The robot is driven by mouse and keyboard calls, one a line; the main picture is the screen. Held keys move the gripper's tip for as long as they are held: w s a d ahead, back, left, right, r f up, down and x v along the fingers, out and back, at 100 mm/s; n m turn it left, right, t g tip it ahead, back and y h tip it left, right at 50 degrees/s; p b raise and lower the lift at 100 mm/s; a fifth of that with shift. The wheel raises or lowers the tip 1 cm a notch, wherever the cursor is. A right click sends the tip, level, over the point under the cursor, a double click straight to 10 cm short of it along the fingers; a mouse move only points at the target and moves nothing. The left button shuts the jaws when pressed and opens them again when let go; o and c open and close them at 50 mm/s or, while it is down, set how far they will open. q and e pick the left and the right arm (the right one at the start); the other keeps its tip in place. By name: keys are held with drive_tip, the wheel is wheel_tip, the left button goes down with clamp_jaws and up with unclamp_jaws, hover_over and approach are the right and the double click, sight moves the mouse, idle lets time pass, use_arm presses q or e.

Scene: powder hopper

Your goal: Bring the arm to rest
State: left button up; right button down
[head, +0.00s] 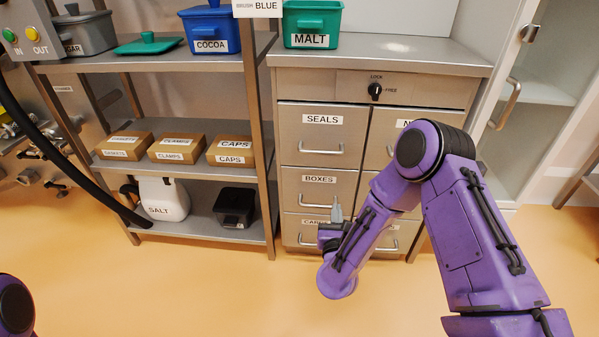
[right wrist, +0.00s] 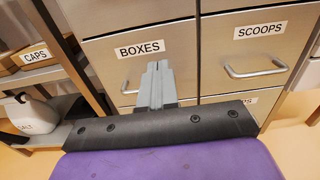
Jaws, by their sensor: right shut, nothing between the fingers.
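My right arm shows in the head view, purple, bent at the elbow. Its gripper (head: 337,212) points up in front of the lower drawers of the steel cabinet (head: 312,133). The grey fingers are together with nothing between them. In the right wrist view the shut fingers (right wrist: 157,68) stand before the drawer labelled BOXES (right wrist: 138,48); I cannot tell how far they are from its handle. Only a purple part of my left arm shows at the lower left of the head view; the left gripper is out of view.
A shelf rack (head: 165,62) stands left of the cabinet, with the COCOA bin (head: 208,30), cardboard boxes and the SALT container (head: 163,198). The MALT bin (head: 312,22) is on the cabinet top. A glass-fronted cabinet stands at right. The orange floor (head: 170,285) in front is clear.

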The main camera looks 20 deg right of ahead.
drive_tip(key=s+a+f+n+g+y, duration=0.25)
drive_tip(key=s+f+n, duration=0.3)
drive_tip(key=n, duration=0.65)
drive_tip(key=s+a+f+n+g+y, duration=0.2)
drive_tip(key=s+f+n+g+y, duration=0.15)
drive_tip(key=f+n, duration=0.6)
drive_tip(key=s+d+f+n+g, duration=0.1)
drive_tip(key=s+f+n+g, duration=0.2)
drive_tip(key=s+n, duration=0.6)
drive_tip(key=s+d+f+n+g, duration=0.1)
drive_tip(key=s+f+n+g, duration=0.3)
drive_tip(key=s, duration=0.9)
wheel_tip(320, 180, up, 25)
drive_tip(key=p, duration=2.3)
drive_tip(key=shift+w+n+t, duration=0.3)
drive_tip(key=shift+w+n, duration=0.05)
drive_tip(key=shift+w, duration=0.1)
